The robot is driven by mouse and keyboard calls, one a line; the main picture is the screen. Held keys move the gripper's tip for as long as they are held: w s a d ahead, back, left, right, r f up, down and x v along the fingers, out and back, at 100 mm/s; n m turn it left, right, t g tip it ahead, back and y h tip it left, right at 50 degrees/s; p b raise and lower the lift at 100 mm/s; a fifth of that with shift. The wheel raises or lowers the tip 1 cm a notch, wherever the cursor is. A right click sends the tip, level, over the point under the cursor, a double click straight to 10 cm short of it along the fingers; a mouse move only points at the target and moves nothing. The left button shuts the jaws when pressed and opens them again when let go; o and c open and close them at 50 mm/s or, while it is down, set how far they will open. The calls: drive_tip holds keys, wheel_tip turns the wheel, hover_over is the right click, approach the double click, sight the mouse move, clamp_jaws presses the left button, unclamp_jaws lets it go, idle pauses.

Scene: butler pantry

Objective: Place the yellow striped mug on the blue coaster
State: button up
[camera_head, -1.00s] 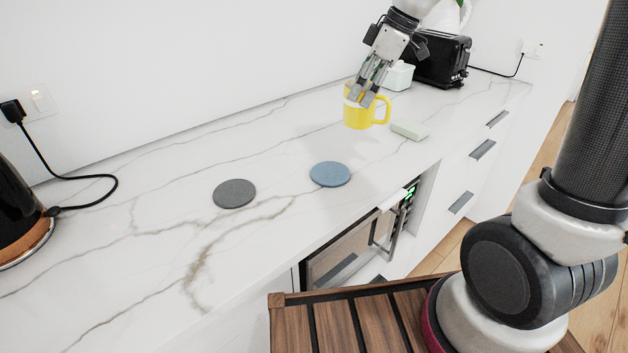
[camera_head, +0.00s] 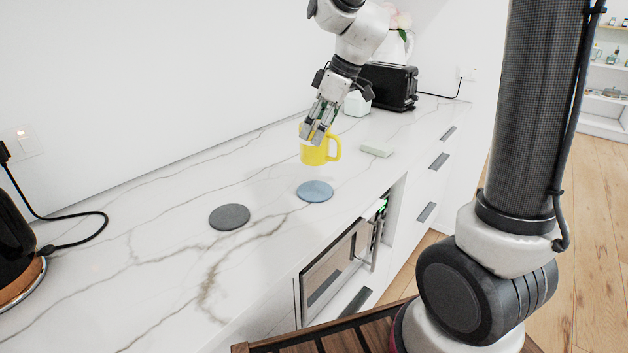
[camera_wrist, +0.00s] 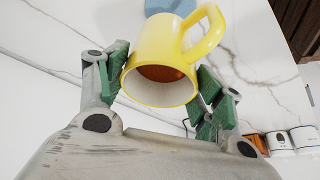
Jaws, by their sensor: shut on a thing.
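The yellow mug (camera_head: 313,154) is held by my gripper (camera_head: 316,133) just behind the blue coaster in the head view. It looks upright and seems a little above the counter. No stripes can be made out on it. In the wrist view my gripper (camera_wrist: 165,85) has its green-padded fingers on both sides of the mug (camera_wrist: 165,55), whose handle points up and right. The blue coaster (camera_head: 315,191) lies flat and bare on the counter, in front of the mug. A part of the coaster (camera_wrist: 170,6) shows at the top of the wrist view, partly hidden by the mug.
A dark grey coaster (camera_head: 229,217) lies left of the blue one. A pale green block (camera_head: 377,150) lies right of the mug. A black toaster (camera_head: 389,86) and a white container (camera_head: 357,104) stand behind. A black kettle (camera_head: 14,240) is far left. The marble counter (camera_head: 150,280) is otherwise clear in front.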

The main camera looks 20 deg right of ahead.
sight(318, 160)
wheel_tip(318, 160, down, 9)
drive_tip(key=shift+r, duration=0.2)
idle(0.3)
drive_tip(key=o, duration=1.8)
drive_tip(key=shift+f, duration=0.15)
drive_tip(key=shift+o, duration=0.2)
drive_tip(key=v, duration=1.2)
drive_tip(key=s+d+m+h, duration=0.1)
drive_tip(key=s+d+m, duration=0.2)
drive_tip(key=s, duration=0.4)
drive_tip(key=s+d+m+t+h, duration=0.1)
drive_tip(key=s+d+m, duration=0.3)
drive_tip(key=s, duration=0.3)
drive_tip(key=s+d+r+m+h, duration=0.1)
drive_tip(key=s+d+m, duration=0.2)
drive_tip(key=s, duration=0.5)
drive_tip(key=shift+d+m+t+h, duration=0.2)
drive_tip(key=shift+m+t+h, duration=0.15)
drive_tip(key=shift+m, duration=0.25)
drive_tip(key=shift+r, duration=0.15)
